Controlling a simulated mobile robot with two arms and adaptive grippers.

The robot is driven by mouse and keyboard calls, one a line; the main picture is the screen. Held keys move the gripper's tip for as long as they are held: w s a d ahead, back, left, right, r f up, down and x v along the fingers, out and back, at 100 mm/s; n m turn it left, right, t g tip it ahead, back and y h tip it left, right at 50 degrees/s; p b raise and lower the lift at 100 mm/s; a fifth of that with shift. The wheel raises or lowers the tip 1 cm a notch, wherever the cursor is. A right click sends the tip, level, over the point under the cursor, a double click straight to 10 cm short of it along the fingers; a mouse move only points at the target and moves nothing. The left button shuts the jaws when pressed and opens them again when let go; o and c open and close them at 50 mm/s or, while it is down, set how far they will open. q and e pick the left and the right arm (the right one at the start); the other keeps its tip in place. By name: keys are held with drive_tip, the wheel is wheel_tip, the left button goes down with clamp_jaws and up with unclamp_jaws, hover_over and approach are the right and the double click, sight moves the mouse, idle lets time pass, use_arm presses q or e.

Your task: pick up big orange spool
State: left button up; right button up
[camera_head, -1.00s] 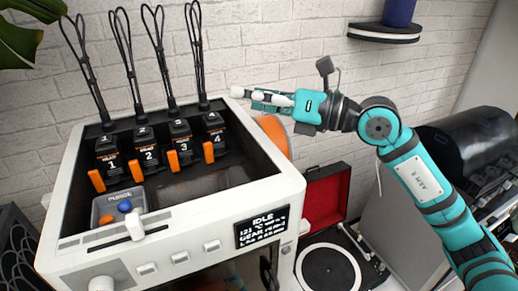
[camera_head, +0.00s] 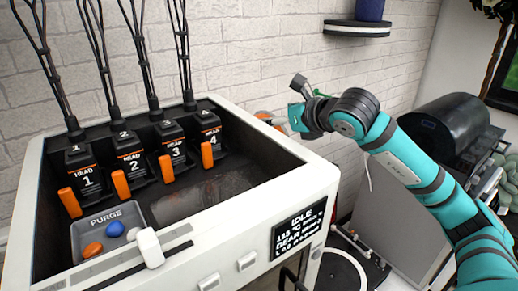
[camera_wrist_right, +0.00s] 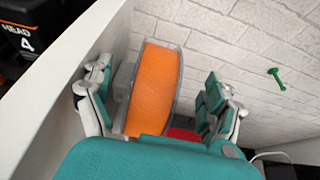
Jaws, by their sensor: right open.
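The big orange spool (camera_wrist_right: 155,85) shows in the right wrist view, an orange drum with pale grey flanges, beside the outside of the white printer wall. My right gripper (camera_wrist_right: 154,100) is open, one finger on each side of the spool, with nothing held between them. Whether the fingers touch the flanges I cannot tell. In the head view my right gripper (camera_head: 284,120) is beyond the printer's back right side, and only a small orange part of the spool (camera_head: 264,116) shows. The printer hides the rest. My left gripper is not in view.
The white multi-head printer (camera_head: 230,230) fills the front left, with a purge tray (camera_head: 140,207) inside. A brick wall stands close behind the spool. A turntable (camera_head: 340,272) is at the lower right, and a shelf (camera_head: 357,29) hangs above.

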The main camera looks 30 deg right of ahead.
sight(262, 115)
drive_tip(key=shift+w+f+p, duration=0.15)
drive_tip(key=shift+w+p, duration=0.3)
drive_tip(key=shift+w, duration=0.5)
drive_tip(key=p+x, duration=0.2)
drive_tip(key=x, duration=0.3)
drive_tip(key=shift+a, duration=0.1)
drive_tip(key=shift+w+f, duration=0.1)
drive_tip(key=shift+w, duration=0.1)
drive_tip(key=shift+s, duration=0.1)
drive_tip(key=shift+c, duration=0.6)
drive_tip(key=c, duration=1.1)
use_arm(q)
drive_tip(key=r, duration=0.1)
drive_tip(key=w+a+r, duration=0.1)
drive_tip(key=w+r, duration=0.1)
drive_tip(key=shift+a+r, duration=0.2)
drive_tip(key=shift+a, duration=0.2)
use_arm(e)
drive_tip(key=shift+c, duration=1.1)
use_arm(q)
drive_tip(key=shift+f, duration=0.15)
